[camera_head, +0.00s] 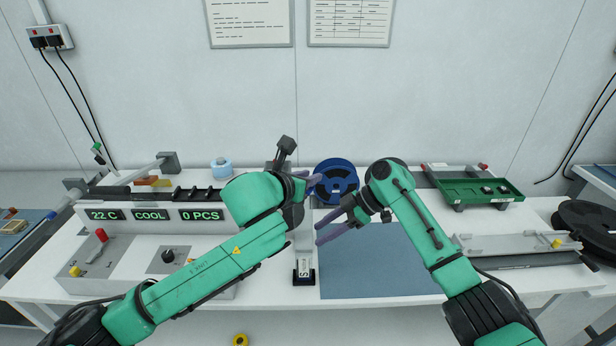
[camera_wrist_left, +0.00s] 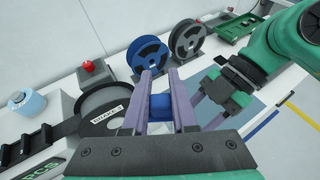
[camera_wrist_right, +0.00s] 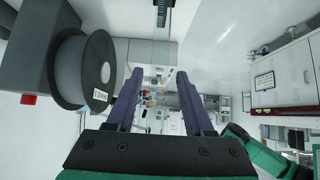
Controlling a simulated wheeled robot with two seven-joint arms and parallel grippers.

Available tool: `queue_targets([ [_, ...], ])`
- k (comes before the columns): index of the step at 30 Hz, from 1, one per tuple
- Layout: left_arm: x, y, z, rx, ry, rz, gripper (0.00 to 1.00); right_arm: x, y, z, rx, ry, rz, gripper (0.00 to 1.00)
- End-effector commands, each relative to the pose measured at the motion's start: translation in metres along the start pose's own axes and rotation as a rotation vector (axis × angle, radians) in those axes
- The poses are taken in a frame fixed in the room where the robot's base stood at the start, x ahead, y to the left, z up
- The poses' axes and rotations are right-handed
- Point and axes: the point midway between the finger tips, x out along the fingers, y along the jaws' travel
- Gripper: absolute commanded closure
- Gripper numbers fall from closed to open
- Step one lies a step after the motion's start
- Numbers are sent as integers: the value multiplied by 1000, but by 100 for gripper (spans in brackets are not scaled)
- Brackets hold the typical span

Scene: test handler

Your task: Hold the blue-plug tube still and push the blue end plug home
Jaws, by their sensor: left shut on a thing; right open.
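My left gripper (camera_head: 308,180) is above the workbench, in front of the blue reel. In the left wrist view, its purple fingers (camera_wrist_left: 159,98) are shut on a small blue piece (camera_wrist_left: 160,108), which looks like the blue end plug. My right gripper (camera_head: 325,226) is lower and to the right, with its fingers apart and pointing left. In the right wrist view, nothing shows held between these fingers (camera_wrist_right: 165,95). Beyond them is a clear narrow strip (camera_wrist_right: 161,50) with dark pieces at its top, possibly the tube. I cannot tell how plug and tube meet.
A blue reel (camera_head: 337,182) stands behind the grippers. A blue-grey mat (camera_head: 375,275) lies bare on the bench. A green tray (camera_head: 465,193) with dark parts is at the back right. A display console (camera_head: 150,215) stands left. A small labelled stand (camera_head: 304,270) is near the front edge.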

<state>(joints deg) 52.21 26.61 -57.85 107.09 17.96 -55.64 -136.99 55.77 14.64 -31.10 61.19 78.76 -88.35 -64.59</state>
Motion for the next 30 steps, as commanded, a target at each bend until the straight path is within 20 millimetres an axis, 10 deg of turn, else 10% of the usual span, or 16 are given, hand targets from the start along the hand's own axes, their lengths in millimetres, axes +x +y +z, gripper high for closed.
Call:
queue_targets([
  [9,0,0,0,0,0,0,100,55,0,0,2,2,0,48],
  [21,0,0,0,0,0,0,100,66,1,0,3,0,3,48],
  [25,0,0,0,0,0,0,100,66,1,0,3,0,3,97],
  [30,0,0,0,0,0,0,100,66,1,0,3,1,3,100],
])
